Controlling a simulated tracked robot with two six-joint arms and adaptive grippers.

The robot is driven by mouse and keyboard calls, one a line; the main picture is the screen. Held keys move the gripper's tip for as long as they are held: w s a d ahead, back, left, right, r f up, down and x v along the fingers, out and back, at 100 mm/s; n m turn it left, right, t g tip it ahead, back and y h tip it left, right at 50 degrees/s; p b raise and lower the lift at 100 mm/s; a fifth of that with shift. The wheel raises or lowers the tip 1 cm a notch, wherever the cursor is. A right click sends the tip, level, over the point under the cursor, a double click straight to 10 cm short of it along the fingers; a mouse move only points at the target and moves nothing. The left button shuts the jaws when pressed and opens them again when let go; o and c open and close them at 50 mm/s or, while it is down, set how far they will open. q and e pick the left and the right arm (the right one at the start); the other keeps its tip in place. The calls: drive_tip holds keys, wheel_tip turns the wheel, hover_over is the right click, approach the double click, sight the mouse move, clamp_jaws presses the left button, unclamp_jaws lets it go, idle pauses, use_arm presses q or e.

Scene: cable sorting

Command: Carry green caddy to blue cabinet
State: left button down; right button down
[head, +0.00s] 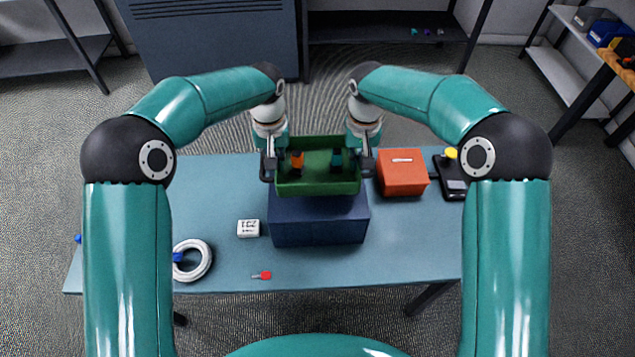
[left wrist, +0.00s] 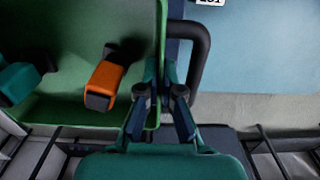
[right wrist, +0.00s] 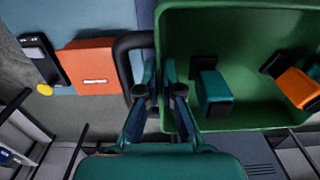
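The green caddy (head: 318,187) has an open top, with a dark handle at each end (left wrist: 200,60). It holds an orange-and-black item (head: 297,160) and a teal-and-black item (head: 336,160). It is level, over the rear of a blue block (head: 320,230); I cannot tell whether they touch. My left gripper (left wrist: 161,78) is closed at the caddy's left-end wall, beside the handle. My right gripper (right wrist: 160,78) is closed at the right-end wall the same way. The blue cabinet (head: 215,40) stands on the floor behind the table.
On the table (head: 225,200) are an orange-red box (head: 402,172), a dark device with a yellow knob (head: 450,178), a white label block (head: 248,228), a white cable coil (head: 204,262) and a small red item (head: 264,275). Dark shelving (head: 385,30) stands beside the cabinet.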

sight(279, 174)
use_arm(q)
drive_tip(key=shift+f, duration=0.1)
